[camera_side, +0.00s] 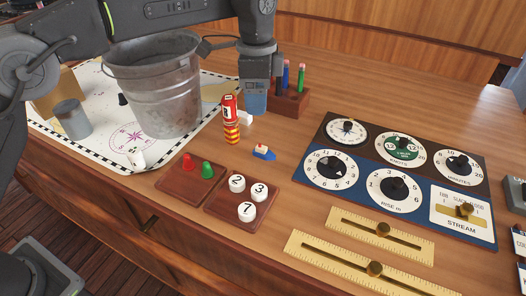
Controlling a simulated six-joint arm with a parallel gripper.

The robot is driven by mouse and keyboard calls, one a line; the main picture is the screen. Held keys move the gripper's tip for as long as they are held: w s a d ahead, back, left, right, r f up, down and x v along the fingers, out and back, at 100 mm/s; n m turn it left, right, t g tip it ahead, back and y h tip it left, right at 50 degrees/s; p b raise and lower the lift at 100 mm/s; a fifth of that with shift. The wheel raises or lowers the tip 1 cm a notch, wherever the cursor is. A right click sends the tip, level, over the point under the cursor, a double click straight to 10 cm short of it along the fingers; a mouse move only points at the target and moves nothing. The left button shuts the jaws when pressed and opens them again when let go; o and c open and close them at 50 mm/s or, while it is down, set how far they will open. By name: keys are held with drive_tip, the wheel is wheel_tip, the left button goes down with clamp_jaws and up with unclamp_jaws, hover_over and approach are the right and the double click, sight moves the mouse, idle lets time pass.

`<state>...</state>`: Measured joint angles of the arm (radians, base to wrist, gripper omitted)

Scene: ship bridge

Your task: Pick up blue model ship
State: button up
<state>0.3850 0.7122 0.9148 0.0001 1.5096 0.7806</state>
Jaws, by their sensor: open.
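The blue model ship (265,155) is small, with a blue hull and a pale and orange top. It sits on the wooden desk near the middle, to the right of a red and yellow striped object and clear of its neighbours. My gripper (255,106) points down, higher in the picture than the ship and slightly to its left. It is open and apart from the ship. A blue patch shows at its lower end; whether this is part of the gripper or something behind it is unclear.
The red and yellow object (231,122) stands close left of the ship. A pen holder (289,101) is behind. A metal bucket (160,90) stands on the chart (60,113). Wooden trays with pegs (191,184) and numbered discs (237,205) lie in front. A dial panel (375,159) is right.

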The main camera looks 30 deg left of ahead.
sight(259, 148)
drive_tip(key=f, duration=1.4)
drive_tip(key=shift+w+f, duration=0.1)
drive_tip(key=shift+w, duration=0.1)
drive_tip(key=shift+c, duration=0.5)
drive_tip(key=c, duration=1)
